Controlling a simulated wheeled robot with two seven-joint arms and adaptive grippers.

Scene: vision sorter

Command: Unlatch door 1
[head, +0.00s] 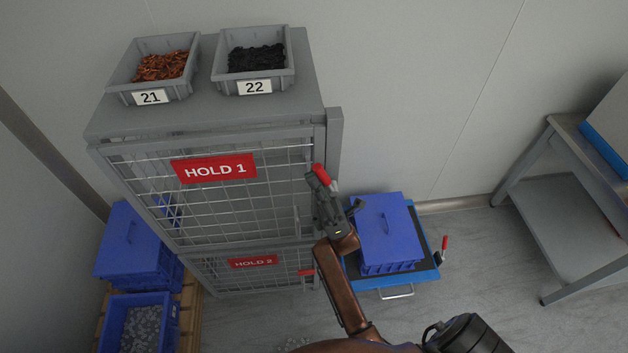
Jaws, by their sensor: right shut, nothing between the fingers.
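Door 1 is the upper wire-mesh door (232,215) of a grey cage cabinet, with a red HOLD 1 sign (214,169). The door looks closed against its frame. A red latch handle (321,173) shows at the door's right edge, pointing up and tilted. My right gripper (314,181) is at this handle, shut with nothing between its fingers. It overlaps the handle's lower part, and I cannot tell whether they touch. The gripper hides the latch's base. My left gripper is not in view.
Below is a second mesh door with a HOLD 2 sign (253,262) and a red handle (305,272). Bins 21 (150,97) and 22 (254,87) stand on top. A blue lidded crate (388,230) is right of the cabinet. Blue crates (130,250) stand left. A grey table (560,150) is far right.

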